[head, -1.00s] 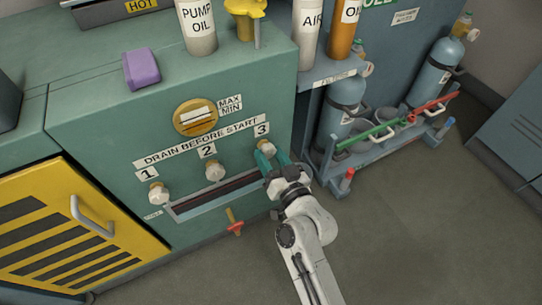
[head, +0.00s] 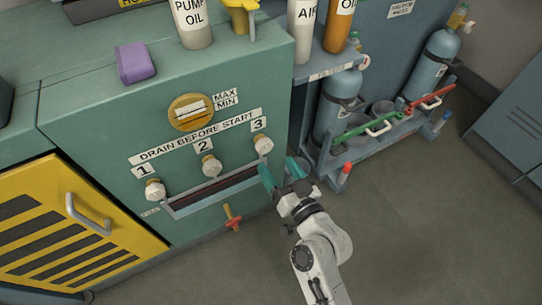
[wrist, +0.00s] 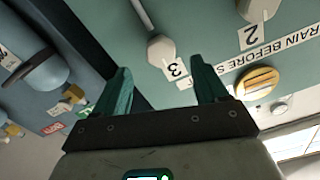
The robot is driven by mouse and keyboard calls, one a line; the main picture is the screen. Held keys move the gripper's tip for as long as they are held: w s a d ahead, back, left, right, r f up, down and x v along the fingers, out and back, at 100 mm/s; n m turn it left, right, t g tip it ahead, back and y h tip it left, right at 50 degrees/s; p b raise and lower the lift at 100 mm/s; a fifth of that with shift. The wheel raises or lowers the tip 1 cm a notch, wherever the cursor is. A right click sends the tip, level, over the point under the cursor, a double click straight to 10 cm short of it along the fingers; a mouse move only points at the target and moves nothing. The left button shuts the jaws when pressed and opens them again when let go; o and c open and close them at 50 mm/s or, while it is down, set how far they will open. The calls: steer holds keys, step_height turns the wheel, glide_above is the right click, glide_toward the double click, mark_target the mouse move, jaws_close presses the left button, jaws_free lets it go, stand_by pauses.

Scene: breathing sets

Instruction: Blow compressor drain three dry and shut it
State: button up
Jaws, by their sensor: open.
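Drain knob three (head: 263,144) is a pale faceted knob under the "3" label on the green compressor's front. It also shows in the wrist view (wrist: 160,50), beyond my fingertips. My gripper (head: 279,168) has teal fingers, spread apart with nothing between them. It is just below and right of knob three, apart from it. Knob two (head: 211,165) and knob one (head: 154,189) are to the left. A narrow trough (head: 214,191) runs beneath the knobs. I cannot tell from these frames whether drain three is open or shut, and I see no water coming from it.
A red and yellow valve handle (head: 231,216) sticks out below the trough. A rack (head: 325,165) with blue cylinders (head: 338,103) stands right of the compressor. A yellow slatted door (head: 60,236) is at the left. The floor at right is clear.

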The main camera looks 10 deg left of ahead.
steer(key=v, duration=0.5)
stand_by(0.7)
steer(key=s+d+f+m+g+h, duration=0.1)
steer(key=s+d+f+g+h, duration=0.25)
steer(key=s+d, duration=0.5)
steer(key=s+d+f+m+g+h, duration=0.1)
steer(key=s+d+f+g+h, duration=0.2)
steer(key=s+d+g, duration=0.35)
steer(key=s+d+f+m+g+h, duration=0.1)
steer(key=s+d+f+g+h, duration=0.25)
steer(key=s+d, duration=0.65)
step_height(320, 180, up, 30)
steer(key=d+p, duration=0.1)
steer(key=p, duration=2.8)
steer(key=shift+d+r+m+p, duration=0.2)
steer(key=shift+m+p, duration=0.1)
steer(key=shift+p, duration=0.05)
